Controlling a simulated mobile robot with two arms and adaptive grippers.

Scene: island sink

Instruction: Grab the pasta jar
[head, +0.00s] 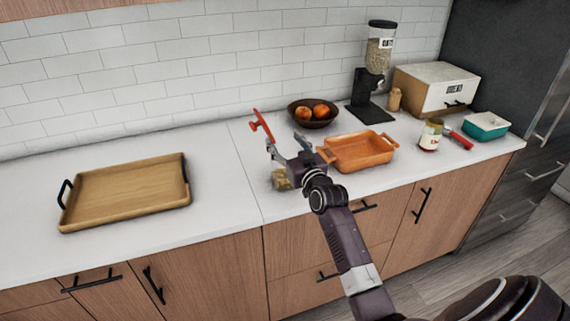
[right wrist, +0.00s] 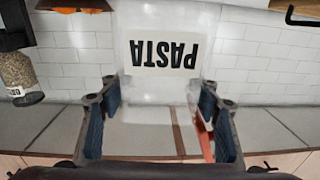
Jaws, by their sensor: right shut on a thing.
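The pasta jar (head: 281,180) is a clear jar with yellowish pasta low in it and a red piece at its top. It stands out little from the white counter and tiles in the head view. In the right wrist view, the jar (right wrist: 163,55) appears upside down with its PASTA label. My right gripper (head: 285,148) is shut on the jar, with one finger on each side of its upper part. I cannot tell whether the jar's base touches the counter. My left gripper is not in view.
An orange baking dish (head: 358,152) is close to the right of the gripper. A fruit bowl (head: 313,116) and a dispenser (head: 375,75) stand behind. A wooden tray (head: 125,195) lies left. A labelled jar (head: 430,136), bread box (head: 436,88) and teal dish (head: 487,126) are right.

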